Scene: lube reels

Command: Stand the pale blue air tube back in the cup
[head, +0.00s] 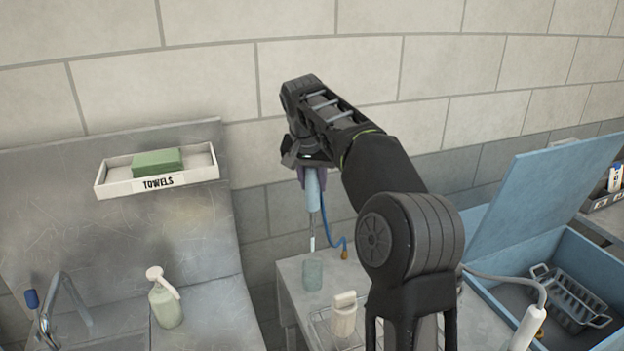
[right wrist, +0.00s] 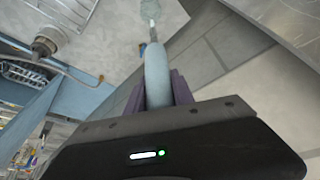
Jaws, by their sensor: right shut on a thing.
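The pale blue air tube (head: 313,190) hangs upright from my right gripper (head: 306,174), with its thin metal end pointing down. My right gripper is shut on it, and its purple fingers show on both sides of the tube (right wrist: 157,78) in the right wrist view. The cup (head: 313,274), a small grey-green cylinder, stands on the grey cabinet top. The tube's lower tip is a little above the cup's rim and apart from it in the head view. The cup shows small beyond the tip in the right wrist view (right wrist: 150,10). My left gripper is not in view.
A white-capped bottle (head: 344,314) stands right of the cup, near my right arm. A blue hose (head: 335,235) hangs behind the tube. An open blue box (head: 560,270) with a grey basket is at right. A soap bottle (head: 165,300) and towel tray (head: 115,182) are at left.

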